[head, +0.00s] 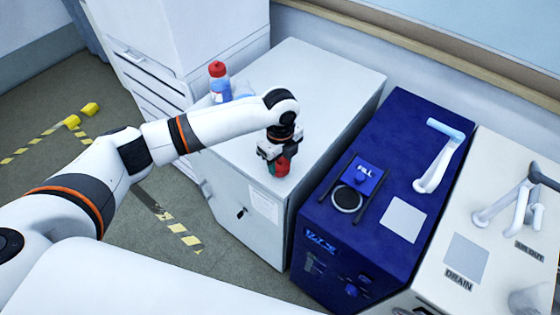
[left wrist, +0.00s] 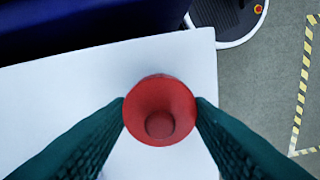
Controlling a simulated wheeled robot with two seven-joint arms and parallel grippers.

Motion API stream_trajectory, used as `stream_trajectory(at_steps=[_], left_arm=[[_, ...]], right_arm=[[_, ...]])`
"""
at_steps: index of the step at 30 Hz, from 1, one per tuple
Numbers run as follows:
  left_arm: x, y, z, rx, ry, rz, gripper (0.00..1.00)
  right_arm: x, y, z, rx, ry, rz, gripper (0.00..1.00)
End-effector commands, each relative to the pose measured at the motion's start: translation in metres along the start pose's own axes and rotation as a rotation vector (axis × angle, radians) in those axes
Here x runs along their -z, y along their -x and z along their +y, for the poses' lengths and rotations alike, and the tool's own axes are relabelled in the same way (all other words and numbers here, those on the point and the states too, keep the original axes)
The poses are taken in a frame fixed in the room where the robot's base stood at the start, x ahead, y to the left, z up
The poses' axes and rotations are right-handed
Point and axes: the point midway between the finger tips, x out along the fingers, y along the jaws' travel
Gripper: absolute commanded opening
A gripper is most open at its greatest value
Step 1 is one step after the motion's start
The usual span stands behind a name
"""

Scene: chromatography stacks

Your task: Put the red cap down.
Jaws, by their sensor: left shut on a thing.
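My left gripper (head: 277,163) is shut on the red cap (head: 283,169), over the front right part of the white cabinet's top (head: 335,85). In the left wrist view the red cap (left wrist: 160,88) sits between the two dark green fingers, its round hollow facing the camera. I cannot tell whether the cap touches the cabinet top. My right gripper is not in view.
A clear bottle with blue contents and a red top (head: 218,82) stands at the back left. A dark blue unit (head: 400,150) with a FILL label is to the right, and a cream DRAIN unit (head: 485,255) beyond it. The cabinet top around the gripper looks clear.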

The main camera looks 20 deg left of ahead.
Motion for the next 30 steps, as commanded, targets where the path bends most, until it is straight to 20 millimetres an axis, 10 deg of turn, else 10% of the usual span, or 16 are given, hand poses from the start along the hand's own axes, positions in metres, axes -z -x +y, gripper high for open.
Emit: stream_trajectory(at_steps=[13,14,17,30], left_arm=[[0.0,-0.016,0.0,0.0,0.001,0.001,0.25],[0.0,-0.015,0.0,0.0,0.0,0.001,0.49],[0.0,-0.015,0.0,0.0,0.0,0.001,0.66],[0.0,-0.004,0.001,-0.004,0.0,0.0,0.68]], right_arm=[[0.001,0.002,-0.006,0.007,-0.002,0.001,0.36],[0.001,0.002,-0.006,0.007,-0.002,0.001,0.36],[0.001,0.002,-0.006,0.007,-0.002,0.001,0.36],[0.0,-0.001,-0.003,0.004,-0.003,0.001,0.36]])
